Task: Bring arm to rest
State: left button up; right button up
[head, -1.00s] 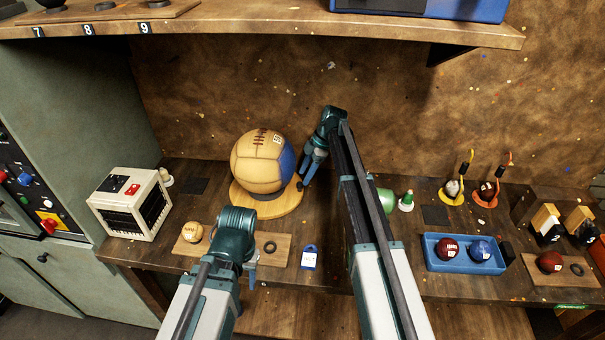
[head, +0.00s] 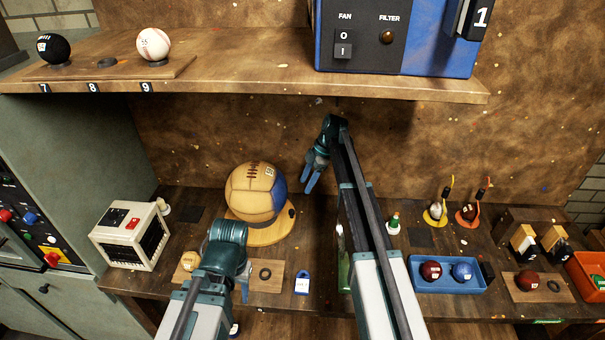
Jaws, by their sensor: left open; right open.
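My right gripper (head: 312,178) is open and empty. It hangs in front of the back wall, just right of the large tan and blue leather ball (head: 252,192), and appears apart from it. The ball sits on a round wooden stand (head: 250,236). My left gripper (head: 244,283) is at the front left, low over the wooden board (head: 263,286) with a ring. Its fingers are mostly hidden behind its own wrist, and nothing shows in it.
A shelf (head: 240,78) overhangs the bench, with a blue fan box (head: 400,45) on it. A cream box (head: 130,234) stands left. A blue tray (head: 425,287) with two balls, small stands and an orange bin (head: 588,275) are right.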

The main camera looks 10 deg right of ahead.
jog(key=s+a+f+m+h+b, duration=0.1)
jog(key=s+a+m, duration=0.3)
jog(key=s, duration=0.7)
jog(key=s+a+f+m+h+b, duration=0.1)
jog(key=s+a+f+m+h, duration=0.2)
jog(key=s, duration=0.9)
jog(key=s+a+f+m+h+b, duration=0.1)
jog(key=s+a+m+b, duration=0.1)
jog(key=s+a+m, duration=0.5)
jog(key=s+a, duration=0.1)
jog(key=s, duration=0.4)
jog(key=shift+f+h, duration=0.4)
